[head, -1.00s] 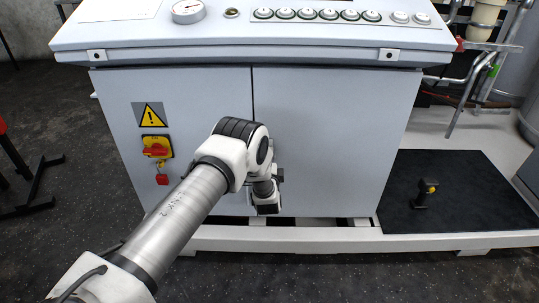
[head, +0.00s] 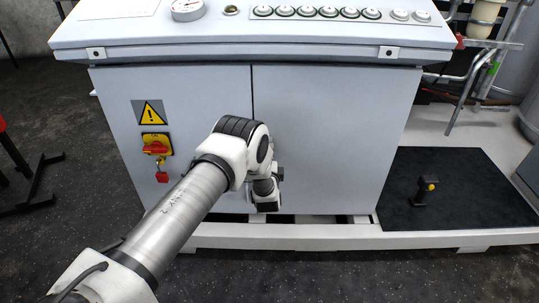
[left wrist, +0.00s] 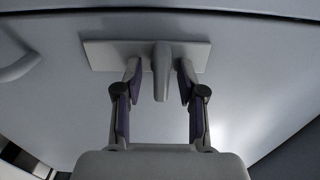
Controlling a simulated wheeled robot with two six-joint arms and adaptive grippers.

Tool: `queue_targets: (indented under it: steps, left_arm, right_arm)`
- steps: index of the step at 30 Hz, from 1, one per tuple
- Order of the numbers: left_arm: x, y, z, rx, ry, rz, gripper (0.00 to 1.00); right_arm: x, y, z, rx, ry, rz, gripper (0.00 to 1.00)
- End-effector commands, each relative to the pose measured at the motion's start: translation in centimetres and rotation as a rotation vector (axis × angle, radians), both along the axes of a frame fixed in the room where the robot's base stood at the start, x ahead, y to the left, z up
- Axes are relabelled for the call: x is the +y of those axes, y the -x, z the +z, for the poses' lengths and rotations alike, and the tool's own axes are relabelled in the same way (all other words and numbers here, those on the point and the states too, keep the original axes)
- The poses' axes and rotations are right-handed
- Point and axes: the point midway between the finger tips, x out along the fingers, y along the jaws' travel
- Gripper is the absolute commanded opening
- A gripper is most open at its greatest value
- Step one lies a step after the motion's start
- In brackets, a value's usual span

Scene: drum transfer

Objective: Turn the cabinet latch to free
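The cabinet latch (left wrist: 160,72) shows in the left wrist view as a grey lever on a pale rectangular plate (left wrist: 103,56). My left gripper (left wrist: 158,84) is open, with one finger on each side of the lever. A gap shows between the lever and each finger, so the lever is not gripped. In the head view my left arm reaches to the grey cabinet (head: 335,140) and hides the latch and the fingertips. My right gripper is in neither view.
A red and yellow switch (head: 155,145) with a red padlock sits left on the cabinet front. A gauge (head: 187,9) and buttons line the top panel. A black platform (head: 470,205) bearing a small dark post (head: 423,193) lies right. A curved grey handle (left wrist: 20,67) shows beside the latch.

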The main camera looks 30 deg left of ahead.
Motion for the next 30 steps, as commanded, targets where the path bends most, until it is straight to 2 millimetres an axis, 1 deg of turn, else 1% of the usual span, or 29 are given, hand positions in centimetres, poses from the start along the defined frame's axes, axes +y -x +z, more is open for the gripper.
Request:
queue_targets:
  steps: [4,7,11,15,18,21,23,30]
  left_arm:
    - [-0.3,0.4,0.0,-0.001,-0.001,0.0,0.4]
    - [-1.0,1.5,0.0,0.001,0.0,-0.001,0.4]
    - [-2.7,4.2,0.0,0.005,0.0,-0.002,0.4]
    - [-4.6,7.4,-0.1,0.004,0.0,-0.003,0.4]
    - [-5.6,9.0,-0.1,0.004,0.0,-0.001,0.4]
    - [-6.2,9.9,0.0,0.001,0.0,-0.002,0.4]
    - [-6.3,10.2,0.0,0.001,-0.001,-0.001,0.4]
    - [-6.3,10.2,0.0,0.0,0.0,0.0,0.4]
  right_arm:
    - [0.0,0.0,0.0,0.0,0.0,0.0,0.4]
    - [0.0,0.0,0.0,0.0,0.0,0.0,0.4]
    - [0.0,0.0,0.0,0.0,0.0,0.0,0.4]
    - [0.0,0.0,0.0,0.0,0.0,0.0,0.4]
    - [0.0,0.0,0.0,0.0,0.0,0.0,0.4]
    - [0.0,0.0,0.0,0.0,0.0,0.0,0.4]
    - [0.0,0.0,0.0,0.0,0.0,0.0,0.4]
    - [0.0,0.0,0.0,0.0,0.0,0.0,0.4]
